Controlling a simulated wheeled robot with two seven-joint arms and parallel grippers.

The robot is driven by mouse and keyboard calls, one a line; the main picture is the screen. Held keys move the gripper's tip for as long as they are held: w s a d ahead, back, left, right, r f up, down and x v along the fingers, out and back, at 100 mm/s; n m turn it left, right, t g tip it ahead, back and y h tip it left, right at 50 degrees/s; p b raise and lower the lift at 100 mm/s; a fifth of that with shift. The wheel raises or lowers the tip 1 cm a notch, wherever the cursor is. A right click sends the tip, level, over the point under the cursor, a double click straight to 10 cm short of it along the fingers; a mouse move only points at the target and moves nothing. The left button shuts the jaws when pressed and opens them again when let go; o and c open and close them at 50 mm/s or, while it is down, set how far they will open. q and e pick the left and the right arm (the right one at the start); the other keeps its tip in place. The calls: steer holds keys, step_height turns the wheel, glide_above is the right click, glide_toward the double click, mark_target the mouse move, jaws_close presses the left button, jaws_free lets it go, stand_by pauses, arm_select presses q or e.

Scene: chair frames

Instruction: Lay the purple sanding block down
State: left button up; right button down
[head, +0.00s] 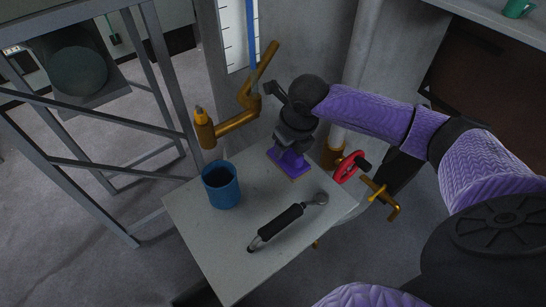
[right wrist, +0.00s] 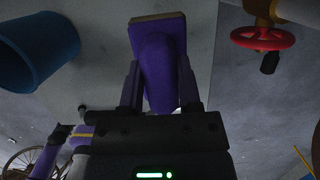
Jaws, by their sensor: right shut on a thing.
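The purple sanding block (head: 290,162) is at the far end of a small grey table (head: 235,275). My right gripper (head: 289,150) reaches it from above and is shut on it. In the right wrist view the block (right wrist: 158,50) shows a purple grip and a tan-edged flat base, with the gripper's two fingers (right wrist: 160,88) on either side of the grip. The base is at or just above the tabletop; I cannot tell whether it touches. My left gripper is not in view.
A blue cup (head: 221,187) stands left of the block. A black-handled ratchet (head: 282,224) lies across the table in front. Brass pipes (head: 236,122) rise behind, and a red valve wheel (head: 347,168) is beyond the right edge. The table's near part is clear.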

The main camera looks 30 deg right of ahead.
steer(key=shift+w+a+f, duration=0.15)
steer(key=shift+w+a, duration=0.6)
steer(key=shift+w, duration=0.1)
steer(key=shift+w+a, duration=0.2)
steer(key=shift+w, duration=0.1)
steer(key=b+x, duration=0.2)
steer(key=x, duration=0.1)
steer(key=shift+s+d+f, duration=0.1)
steer(key=shift+s+f, duration=0.25)
steer(key=shift+r, duration=0.2)
steer(key=shift+c, duration=1.4)
jaws_free()
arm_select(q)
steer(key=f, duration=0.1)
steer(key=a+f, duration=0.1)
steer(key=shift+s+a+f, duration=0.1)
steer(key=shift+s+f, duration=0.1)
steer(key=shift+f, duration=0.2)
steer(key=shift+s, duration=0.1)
